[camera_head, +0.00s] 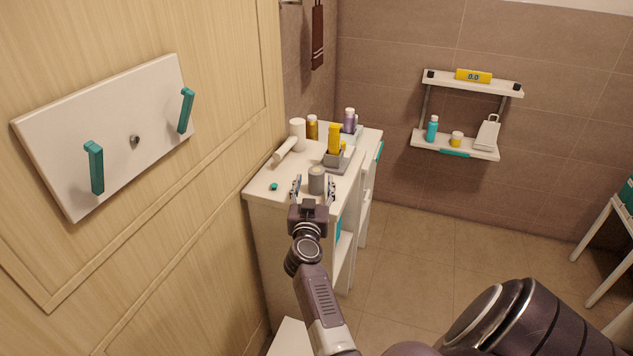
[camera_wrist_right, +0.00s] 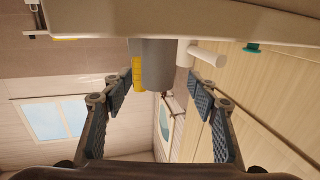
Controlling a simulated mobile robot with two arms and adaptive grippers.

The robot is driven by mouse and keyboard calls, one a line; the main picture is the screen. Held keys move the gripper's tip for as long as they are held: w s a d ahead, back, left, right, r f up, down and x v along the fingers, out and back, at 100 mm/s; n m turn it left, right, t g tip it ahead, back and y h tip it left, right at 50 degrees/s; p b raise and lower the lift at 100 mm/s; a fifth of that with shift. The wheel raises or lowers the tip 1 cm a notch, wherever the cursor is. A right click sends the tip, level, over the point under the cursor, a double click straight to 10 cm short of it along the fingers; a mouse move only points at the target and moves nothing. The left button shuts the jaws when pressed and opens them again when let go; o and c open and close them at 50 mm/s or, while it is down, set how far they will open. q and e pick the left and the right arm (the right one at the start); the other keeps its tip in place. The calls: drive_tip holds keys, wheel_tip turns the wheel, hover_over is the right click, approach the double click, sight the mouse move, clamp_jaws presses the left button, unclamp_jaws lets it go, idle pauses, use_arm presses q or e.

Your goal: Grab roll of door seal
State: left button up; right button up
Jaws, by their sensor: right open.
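The roll I take for the door seal is a grey upright cylinder (camera_head: 317,179) near the front edge of the white cabinet top (camera_head: 257,189). My right gripper (camera_head: 314,186) is open, with one finger on each side of the roll in the head view. In the right wrist view, which is upside down, a grey cylinder (camera_wrist_right: 158,65) appears ahead, between the spread fingers (camera_wrist_right: 160,105) and beyond their tips. I see no finger touching it. My left gripper is not in view.
A teal cap (camera_head: 273,187) and a white tube (camera_head: 285,150) lie left of the roll. Behind it are a grey holder (camera_head: 343,160) with a yellow item (camera_head: 334,138) and several bottles. A wooden wall panel (camera_head: 215,200) borders the cabinet on the left.

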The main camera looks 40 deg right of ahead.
sight(316, 178)
drive_tip(key=x, duration=0.4)
drive_tip(key=shift+d+r+b, duration=0.15)
drive_tip(key=shift+d+b, duration=0.1)
drive_tip(key=shift+b, duration=0.1)
drive_tip(key=shift+r, duration=0.1)
drive_tip(key=shift+c, duration=0.5)
drive_tip(key=c, duration=1.2)
